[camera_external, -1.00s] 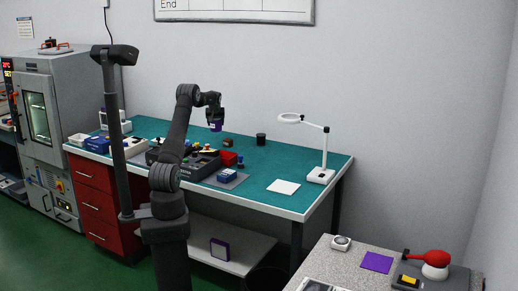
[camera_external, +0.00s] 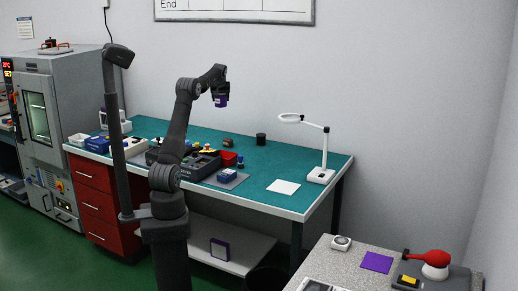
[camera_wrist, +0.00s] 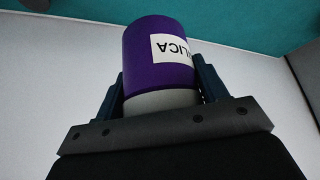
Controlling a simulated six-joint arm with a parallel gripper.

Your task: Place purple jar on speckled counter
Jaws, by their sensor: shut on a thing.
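The purple jar (camera_external: 221,100) is held in my gripper (camera_external: 220,92) above the teal workbench. In the wrist view the purple jar (camera_wrist: 150,58) has a white label with dark lettering and a pale grey end, and it sits between the two fingers of my gripper (camera_wrist: 160,85). The speckled counter (camera_external: 345,262) is at the lower right, well apart from the jar. A flat purple square (camera_external: 376,262) lies on the counter.
The teal workbench (camera_external: 270,163) carries a ring lamp (camera_external: 325,155), a dark cup (camera_external: 261,139), a white pad (camera_external: 283,187) and trays of parts. On the counter are a small round device (camera_external: 341,243) and a red-topped device (camera_external: 434,260). Bare counter shows around the purple square.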

